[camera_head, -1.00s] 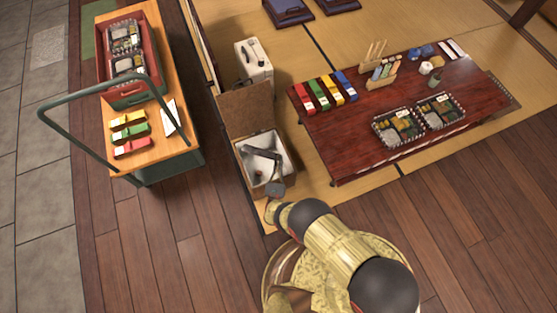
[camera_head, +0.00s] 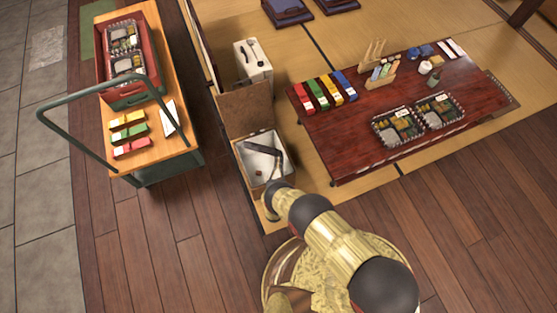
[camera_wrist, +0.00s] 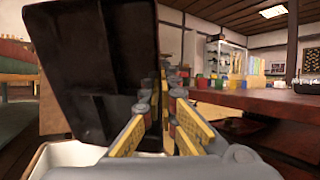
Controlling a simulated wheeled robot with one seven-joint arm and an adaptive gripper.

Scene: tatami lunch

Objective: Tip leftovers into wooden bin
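A dark compartment tray (camera_wrist: 95,70) stands steeply tilted in the wrist view, its divided inner face towards the camera and no food seen on it. My gripper (camera_wrist: 165,105) is closed on its right edge. In the head view the tray (camera_head: 262,149) shows as a thin dark strip over the wooden bin (camera_head: 243,178), and the arm partly covers the gripper (camera_head: 281,168). The bin is open, with a white inside and a small brown bit on its floor. Its brown lid (camera_head: 246,108) stands raised behind. The white liner also shows below the tray in the wrist view (camera_wrist: 62,156).
A low red-brown table (camera_head: 350,150) at right holds filled bento boxes (camera_head: 397,129), coloured packs and small jars. A wooden cart (camera_head: 175,100) at left has a green handle (camera_head: 80,92), a red crate (camera_head: 138,98) and coloured packs. A white box (camera_head: 253,62) stands behind the bin.

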